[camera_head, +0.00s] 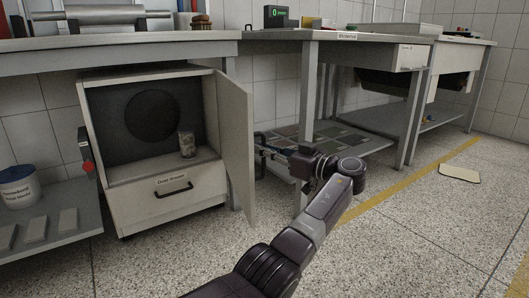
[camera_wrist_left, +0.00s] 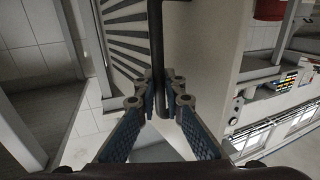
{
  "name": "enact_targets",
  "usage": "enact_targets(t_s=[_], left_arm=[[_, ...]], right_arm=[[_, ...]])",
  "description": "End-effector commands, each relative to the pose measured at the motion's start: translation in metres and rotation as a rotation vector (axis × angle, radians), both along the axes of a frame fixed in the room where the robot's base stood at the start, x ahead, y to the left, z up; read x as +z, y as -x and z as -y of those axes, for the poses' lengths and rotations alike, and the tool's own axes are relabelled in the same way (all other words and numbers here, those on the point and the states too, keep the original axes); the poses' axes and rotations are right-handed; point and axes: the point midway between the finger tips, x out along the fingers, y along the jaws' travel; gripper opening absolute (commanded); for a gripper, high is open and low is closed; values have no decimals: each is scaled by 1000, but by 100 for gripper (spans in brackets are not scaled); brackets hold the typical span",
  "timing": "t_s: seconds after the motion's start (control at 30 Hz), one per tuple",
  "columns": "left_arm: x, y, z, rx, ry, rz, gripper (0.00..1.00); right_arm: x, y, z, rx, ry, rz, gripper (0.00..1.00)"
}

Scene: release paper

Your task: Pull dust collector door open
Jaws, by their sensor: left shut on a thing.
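The dust collector (camera_head: 150,206) is a light cabinet under the left bench, with a dark interior and a round dark disc. Its door (camera_head: 236,150) stands swung wide open on the right side, seen from its inner face. My left gripper (camera_head: 268,142) is at the door's outer side, partly hidden by the door. In the left wrist view my left gripper (camera_wrist_left: 161,98) is shut on a dark upright bar, the door handle (camera_wrist_left: 156,45), beside the pale door panel (camera_wrist_left: 201,45). My right gripper is not in view.
A small jar (camera_head: 187,145) stands inside the cabinet, above a drawer (camera_head: 168,203) with a black handle. Bench legs and a low shelf (camera_head: 345,142) stand close behind my gripper. A white bucket (camera_head: 18,187) sits at far left. The floor in front is clear.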

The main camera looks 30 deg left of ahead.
Motion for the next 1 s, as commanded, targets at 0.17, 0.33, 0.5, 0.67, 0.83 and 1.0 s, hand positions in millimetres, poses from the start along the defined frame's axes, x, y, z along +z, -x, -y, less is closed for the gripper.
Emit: enact_targets(t_s=[0.17,0.33,0.5,0.67,0.83,1.0], left_arm=[[0,-1,-2,5,0,-1,0],[0,-1,-2,6,0,-1,0],[1,-1,-2,5,-1,-1,11],[1,-1,-2,6,-1,0,26],[1,0,-1,6,-1,0,26],[0,-1,4,4,-1,0,26]], right_arm=[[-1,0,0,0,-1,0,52],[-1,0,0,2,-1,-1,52],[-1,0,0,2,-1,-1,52],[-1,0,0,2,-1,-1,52],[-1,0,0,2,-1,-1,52],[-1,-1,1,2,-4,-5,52]])
